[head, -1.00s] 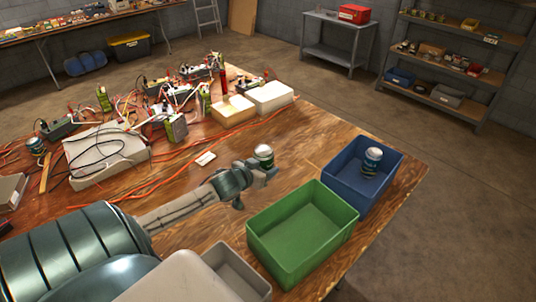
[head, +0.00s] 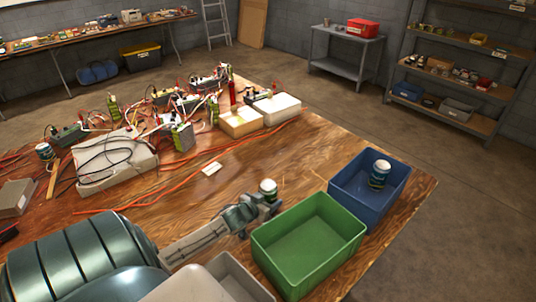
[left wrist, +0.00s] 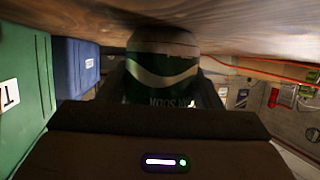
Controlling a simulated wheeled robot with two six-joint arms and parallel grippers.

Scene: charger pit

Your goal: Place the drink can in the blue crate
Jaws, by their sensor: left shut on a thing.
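A drink can (head: 268,186) with a pale top and dark green and white sides is in my left gripper (head: 266,201), left of the green crate. In the left wrist view the can (left wrist: 163,75) fills the middle between the fingers, close to the wooden surface; I cannot tell whether it touches. The blue crate (head: 343,198) stands at the table's right end, behind the green crate. A second, similar can (head: 379,174) stands upright inside it. The blue crate also shows at left in the left wrist view (left wrist: 77,85). My right gripper is not in view.
The green crate (head: 280,262) is empty and stands between me and the blue crate. A grey bin (head: 232,278) is at the near edge.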

